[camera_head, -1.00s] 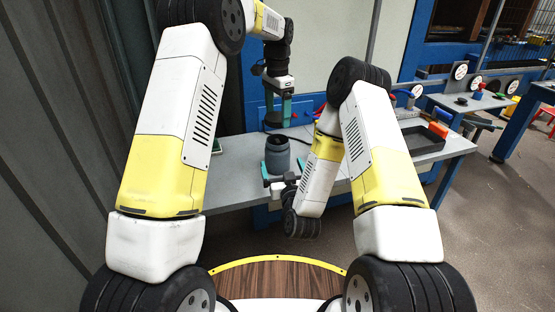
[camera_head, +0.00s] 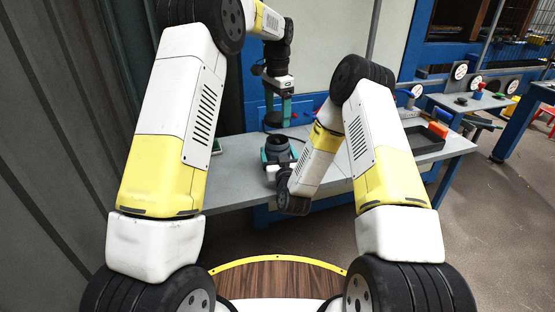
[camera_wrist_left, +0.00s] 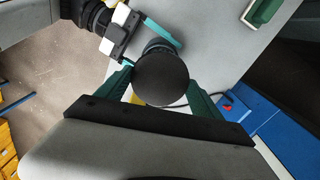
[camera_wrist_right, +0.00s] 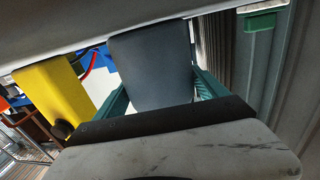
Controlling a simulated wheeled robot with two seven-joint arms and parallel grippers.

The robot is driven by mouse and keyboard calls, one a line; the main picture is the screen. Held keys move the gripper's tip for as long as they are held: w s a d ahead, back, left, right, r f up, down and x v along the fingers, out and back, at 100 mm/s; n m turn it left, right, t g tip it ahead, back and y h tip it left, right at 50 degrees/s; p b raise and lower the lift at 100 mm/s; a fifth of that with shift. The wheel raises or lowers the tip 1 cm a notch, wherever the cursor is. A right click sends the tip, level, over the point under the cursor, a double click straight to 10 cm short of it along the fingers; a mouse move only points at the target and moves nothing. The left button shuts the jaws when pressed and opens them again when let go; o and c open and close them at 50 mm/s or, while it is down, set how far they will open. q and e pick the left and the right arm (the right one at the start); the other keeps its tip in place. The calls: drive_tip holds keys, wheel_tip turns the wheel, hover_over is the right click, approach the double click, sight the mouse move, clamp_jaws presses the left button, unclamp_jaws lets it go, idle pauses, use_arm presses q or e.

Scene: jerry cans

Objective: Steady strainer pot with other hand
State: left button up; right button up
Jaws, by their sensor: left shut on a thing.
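The grey strainer pot (camera_head: 277,142) stands on the bench in the head view, its round dark mouth facing up. My left gripper (camera_head: 277,112) is above the pot and shut on a dark round piece (camera_wrist_left: 161,79), which hides part of the pot in the left wrist view. My right gripper (camera_head: 278,158) is low at the near side of the pot. Its teal fingers lie on either side of the pot (camera_wrist_right: 151,68) in the right wrist view. I see no clear squeeze there; exact contact is hard to tell.
The grey bench (camera_head: 236,179) is clear left of the pot. A green item (camera_head: 217,147) lies near its left end. A dark tray (camera_head: 420,143) and an orange block (camera_head: 438,129) are at the right. A blue frame and light panel stand behind.

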drive_tip(key=c, duration=1.5)
use_arm(q)
hover_over(278, 140)
drive_tip(key=shift+s+a+f, duration=0.1)
drive_tip(key=shift+s+f, duration=0.05)
drive_tip(key=shift+f, duration=2.3)
use_arm(e)
drive_tip(key=shift+c, duration=0.2)
use_arm(q)
drive_tip(key=shift+f, duration=0.1)
drive_tip(key=shift+f, duration=0.8)
drive_tip(key=shift+f, duration=0.55)
